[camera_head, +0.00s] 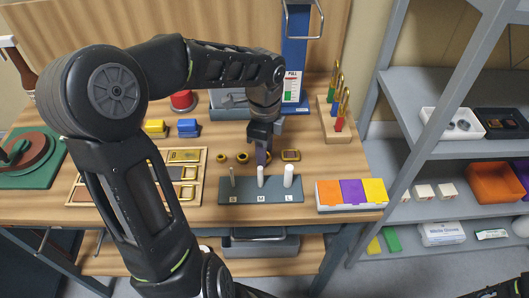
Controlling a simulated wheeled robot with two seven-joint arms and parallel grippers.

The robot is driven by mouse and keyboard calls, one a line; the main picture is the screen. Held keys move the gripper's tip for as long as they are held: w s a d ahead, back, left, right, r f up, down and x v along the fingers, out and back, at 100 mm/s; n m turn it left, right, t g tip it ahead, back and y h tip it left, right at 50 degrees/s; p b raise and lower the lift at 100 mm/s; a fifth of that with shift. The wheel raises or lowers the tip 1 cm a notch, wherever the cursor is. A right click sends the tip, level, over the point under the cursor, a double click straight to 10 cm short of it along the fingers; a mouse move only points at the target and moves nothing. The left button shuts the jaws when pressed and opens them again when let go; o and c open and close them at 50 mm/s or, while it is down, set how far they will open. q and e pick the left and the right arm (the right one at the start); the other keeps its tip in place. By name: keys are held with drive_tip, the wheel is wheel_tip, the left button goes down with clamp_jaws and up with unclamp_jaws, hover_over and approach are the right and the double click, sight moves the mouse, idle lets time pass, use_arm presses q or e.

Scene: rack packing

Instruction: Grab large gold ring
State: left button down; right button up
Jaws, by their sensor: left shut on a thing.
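My left gripper (262,150) points down at the table, just behind the peg board. It is shut on the large gold ring (268,157), of which only a little gold edge shows beside the fingers. Two smaller gold rings (242,157) (221,159) lie on the wood to its left. The grey peg board (274,197) has three upright pegs marked S, M and L, all bare.
A wooden tray (200,191) with gold-framed pieces lies left. A tri-colour box (350,207) stands front right, and a wooden rack (338,136) with gold-handled tools behind it. A blue stand (293,60) is at the back. Grey shelves (400,95) stand right.

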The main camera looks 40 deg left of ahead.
use_arm(q)
wheel_tip(320, 180, up, 10)
idle(0.5)
idle(0.4)
